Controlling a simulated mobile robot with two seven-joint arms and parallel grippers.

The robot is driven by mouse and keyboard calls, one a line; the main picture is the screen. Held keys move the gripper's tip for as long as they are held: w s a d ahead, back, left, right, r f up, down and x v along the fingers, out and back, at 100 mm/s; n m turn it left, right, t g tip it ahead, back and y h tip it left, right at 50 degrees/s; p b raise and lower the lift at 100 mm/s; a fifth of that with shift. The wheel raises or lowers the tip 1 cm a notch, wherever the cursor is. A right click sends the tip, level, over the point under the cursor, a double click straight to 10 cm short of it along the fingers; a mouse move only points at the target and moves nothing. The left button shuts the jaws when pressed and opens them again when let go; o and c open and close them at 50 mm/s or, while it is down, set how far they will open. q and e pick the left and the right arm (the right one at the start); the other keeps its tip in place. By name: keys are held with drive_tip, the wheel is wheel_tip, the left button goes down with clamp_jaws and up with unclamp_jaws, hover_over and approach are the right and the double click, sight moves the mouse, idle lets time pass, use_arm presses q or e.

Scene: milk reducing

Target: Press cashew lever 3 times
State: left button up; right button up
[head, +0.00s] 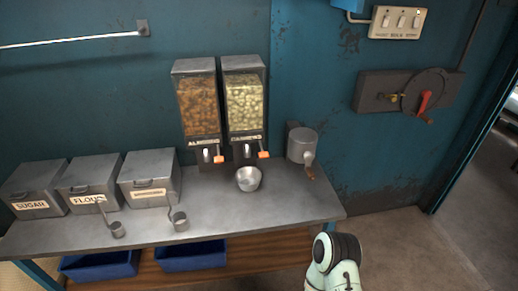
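Two clear nut dispensers stand side by side against the wall at the back of the metal table. The left dispenser (198,98) holds brown nuts, and the right dispenser (244,98) holds pale, cashew-like nuts. Their labels are too small to read surely. An orange-tipped lever (263,154) sticks out below the pale nuts, and another orange-tipped lever (218,158) sits below the brown ones. A metal bowl (249,179) stands on the table in front of the right dispenser; its contents cannot be made out. Neither of my grippers shows; a pale green and black link of my arm appears at the bottom.
A metal table (275,208) carries lidded bins marked sugar (33,190) and flour (88,185), a third bin (148,177), and two scoops in front. A grey cylindrical device (302,144) stands right of the dispensers. Blue crates (190,256) sit below. Floor is clear at right.

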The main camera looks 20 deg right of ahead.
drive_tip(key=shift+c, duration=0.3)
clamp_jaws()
